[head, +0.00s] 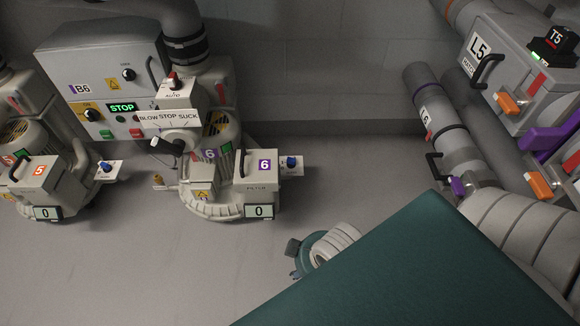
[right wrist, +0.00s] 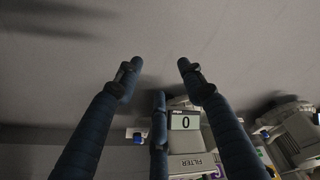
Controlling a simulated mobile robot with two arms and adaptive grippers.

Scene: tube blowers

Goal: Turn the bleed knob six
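Blower 6 (head: 210,195) stands on the floor in the middle of the head view. Its filter box bears a purple 6 (head: 265,165) and a display (head: 259,211) reading 0. A small blue knob (head: 291,163) sits on a pale plate at the box's right side. In the right wrist view the box appears inverted, with its display (right wrist: 184,121) and a blue knob (right wrist: 137,137) at its left. My right gripper (right wrist: 160,72) has its dark blue fingers spread, empty and apart from the knob. My left gripper is not in view.
Blower 5 (head: 45,180) with its own blue knob (head: 105,167) stands at left. Above blower 6 are a BLOW/STOP/SUCK selector (head: 180,140) and control box B6 (head: 100,75). Pipes and a box marked L5 (head: 505,70) fill the right.

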